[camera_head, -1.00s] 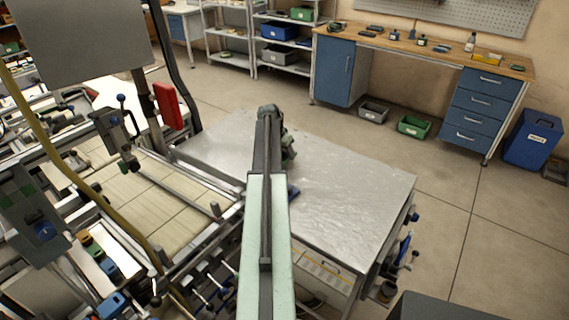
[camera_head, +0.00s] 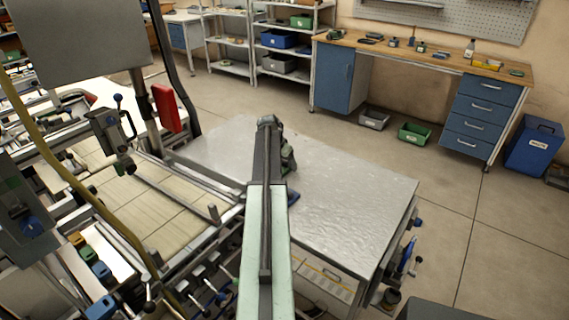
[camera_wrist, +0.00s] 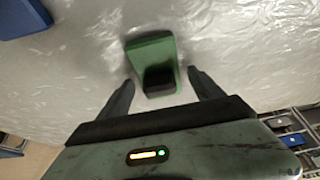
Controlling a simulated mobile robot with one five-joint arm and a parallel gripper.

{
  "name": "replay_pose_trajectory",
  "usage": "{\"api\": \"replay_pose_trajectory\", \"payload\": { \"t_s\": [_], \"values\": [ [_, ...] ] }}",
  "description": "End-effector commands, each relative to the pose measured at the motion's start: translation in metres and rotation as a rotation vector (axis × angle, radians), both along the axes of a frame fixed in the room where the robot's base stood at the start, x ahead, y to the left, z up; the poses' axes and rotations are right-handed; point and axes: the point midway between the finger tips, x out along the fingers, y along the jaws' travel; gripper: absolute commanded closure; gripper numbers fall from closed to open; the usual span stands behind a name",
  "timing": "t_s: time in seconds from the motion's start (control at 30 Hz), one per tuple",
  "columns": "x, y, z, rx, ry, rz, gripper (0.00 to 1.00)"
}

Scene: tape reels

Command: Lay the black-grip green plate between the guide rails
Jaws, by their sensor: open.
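The green plate (camera_wrist: 150,50) with its black grip (camera_wrist: 158,78) lies on the metal table in the wrist view. My gripper (camera_wrist: 160,77) is open, with one dark finger on each side of the black grip and gaps visible on both sides. I cannot tell its exact height over the grip. Metal rails (camera_head: 170,190) cross a pale bed at left; I cannot tell if these are the guide rails.
The metal table (camera_head: 350,190) is mostly bare to the right. A blue piece (camera_wrist: 22,18) lies on it, partly cut off in the wrist view. A crowded machine frame stands at left, with a red block (camera_head: 167,108). A workbench (camera_head: 420,55) is at the back.

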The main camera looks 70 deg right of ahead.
Motion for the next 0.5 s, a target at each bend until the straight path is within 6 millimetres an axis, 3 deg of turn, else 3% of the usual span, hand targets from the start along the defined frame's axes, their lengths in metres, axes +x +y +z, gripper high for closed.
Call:
{"api": "replay_pose_trajectory", "payload": {
  "t_s": [0.27,0.5],
  "values": [
    [0.002,0.01,0.035,0.0,0.0,0.001,0.24],
    [0.007,0.031,0.089,0.0,-0.001,0.0,0.24]
  ]
}}
